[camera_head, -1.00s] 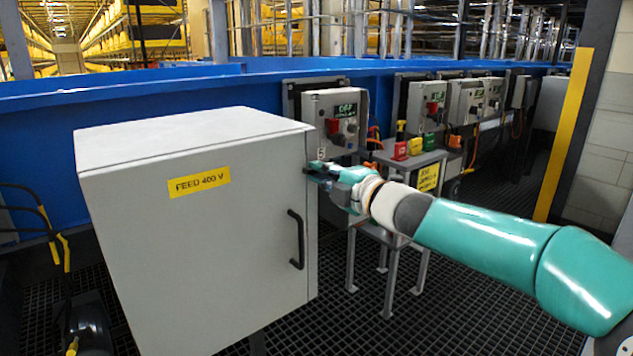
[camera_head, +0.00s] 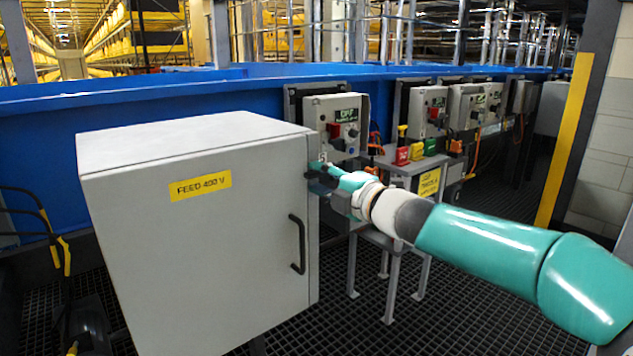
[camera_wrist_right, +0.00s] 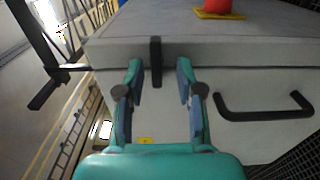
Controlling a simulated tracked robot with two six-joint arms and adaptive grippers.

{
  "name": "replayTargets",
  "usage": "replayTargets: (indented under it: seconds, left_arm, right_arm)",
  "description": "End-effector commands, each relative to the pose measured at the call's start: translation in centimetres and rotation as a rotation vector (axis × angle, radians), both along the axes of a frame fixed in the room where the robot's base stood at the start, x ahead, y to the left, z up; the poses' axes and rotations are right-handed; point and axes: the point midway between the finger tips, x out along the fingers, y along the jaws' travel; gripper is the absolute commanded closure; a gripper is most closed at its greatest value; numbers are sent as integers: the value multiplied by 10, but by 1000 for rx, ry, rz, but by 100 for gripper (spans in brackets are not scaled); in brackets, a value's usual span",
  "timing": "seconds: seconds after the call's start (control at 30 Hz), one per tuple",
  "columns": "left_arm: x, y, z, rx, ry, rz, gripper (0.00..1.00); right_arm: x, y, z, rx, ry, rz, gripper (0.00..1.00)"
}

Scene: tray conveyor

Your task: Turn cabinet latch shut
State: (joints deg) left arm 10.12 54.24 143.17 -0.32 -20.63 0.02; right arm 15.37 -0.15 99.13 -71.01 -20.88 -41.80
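The grey cabinet (camera_head: 215,260) stands in the left half of the head view, its door closed and bearing a yellow "FEED 400 V" label (camera_head: 200,185) and a black bar handle (camera_head: 297,245). My right gripper (camera_head: 317,176) is at the upper right edge of the door. In the right wrist view, a black latch (camera_wrist_right: 155,62) lies across the seam at the door's edge. My right gripper's fingertips (camera_wrist_right: 159,68) are open, one on each side of the latch, with gaps showing. The gripper mostly hides the latch in the head view. My left gripper is out of view.
A small metal stand (camera_head: 400,163) with red, yellow and green items is behind my right arm. Grey control boxes (camera_head: 337,125) line the blue conveyor wall (camera_head: 200,98). A yellow-edged post (camera_head: 565,140) stands at right. Black cables hang at far left.

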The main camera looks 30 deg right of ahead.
Motion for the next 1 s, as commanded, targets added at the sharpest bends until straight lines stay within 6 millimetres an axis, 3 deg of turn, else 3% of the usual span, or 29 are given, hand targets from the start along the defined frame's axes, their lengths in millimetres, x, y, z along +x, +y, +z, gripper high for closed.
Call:
replayTargets:
  seconds: [0.27, 0.7, 1.0]
  left_arm:
    - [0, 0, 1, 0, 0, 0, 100]
    - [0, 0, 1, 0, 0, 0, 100]
    - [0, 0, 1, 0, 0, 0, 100]
  right_arm:
    - [-11, -2, 2, 1, -3, -3, 64]
    - [-93, -9, 1, -1, -2, -4, 64]
    - [-120, -10, -1, 0, 0, 0, 64]
